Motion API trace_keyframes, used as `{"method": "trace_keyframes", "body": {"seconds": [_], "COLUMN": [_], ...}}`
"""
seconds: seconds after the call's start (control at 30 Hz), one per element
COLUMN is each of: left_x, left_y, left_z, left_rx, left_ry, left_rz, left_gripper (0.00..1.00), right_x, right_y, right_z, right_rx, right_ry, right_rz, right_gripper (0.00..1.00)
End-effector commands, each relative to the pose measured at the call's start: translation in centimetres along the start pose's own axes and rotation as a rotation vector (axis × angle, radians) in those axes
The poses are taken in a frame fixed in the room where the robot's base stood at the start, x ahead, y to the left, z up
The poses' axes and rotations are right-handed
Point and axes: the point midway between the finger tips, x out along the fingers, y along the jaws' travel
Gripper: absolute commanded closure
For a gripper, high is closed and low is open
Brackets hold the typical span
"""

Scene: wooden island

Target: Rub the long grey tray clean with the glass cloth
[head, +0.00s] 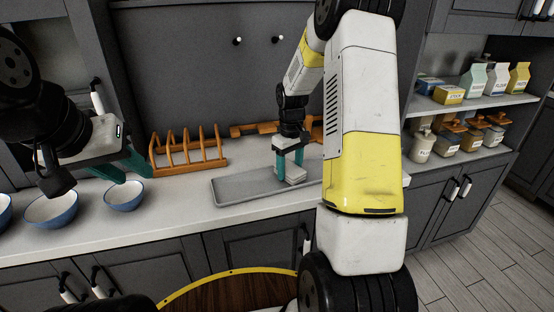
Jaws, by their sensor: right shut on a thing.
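The long grey tray (235,188) lies flat on the pale counter, its right end hidden behind my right arm. My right gripper (289,170) points down over the tray and is shut on a folded, pale grey cloth (292,177). The cloth is low over the tray's right part and seems to touch its surface. My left gripper (122,170) hangs at the left, above the counter near the bowls, with its teal fingers apart and nothing visible between them.
An orange rack (188,155) stands behind the tray's left end. Blue bowls (123,196) sit at the counter's left. An orange wooden item (252,129) lies behind the tray. Shelves (470,101) with cartons and jars are at the right.

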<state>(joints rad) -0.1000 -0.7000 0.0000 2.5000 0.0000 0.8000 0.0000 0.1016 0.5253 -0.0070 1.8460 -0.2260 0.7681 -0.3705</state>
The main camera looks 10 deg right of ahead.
Motion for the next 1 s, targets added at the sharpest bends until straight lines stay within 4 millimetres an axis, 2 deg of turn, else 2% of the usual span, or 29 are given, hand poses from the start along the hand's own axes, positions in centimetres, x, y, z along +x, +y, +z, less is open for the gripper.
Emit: {"method": "trace_keyframes", "body": {"seconds": [0.53, 1.0], "left_x": [0.0, 0.0], "left_y": [0.0, 0.0], "left_z": [0.0, 0.0], "left_rx": [0.0, 0.0], "left_ry": [0.0, 0.0], "left_rz": [0.0, 0.0], "left_gripper": [0.64, 0.64], "right_x": [-5.3, -5.8], "right_y": [0.0, 0.0], "right_z": [-0.1, -0.1], "right_rx": [-0.001, -0.001], "right_ry": [0.004, 0.003], "right_rz": [0.001, 0.001], "right_gripper": [0.77, 0.77]}}
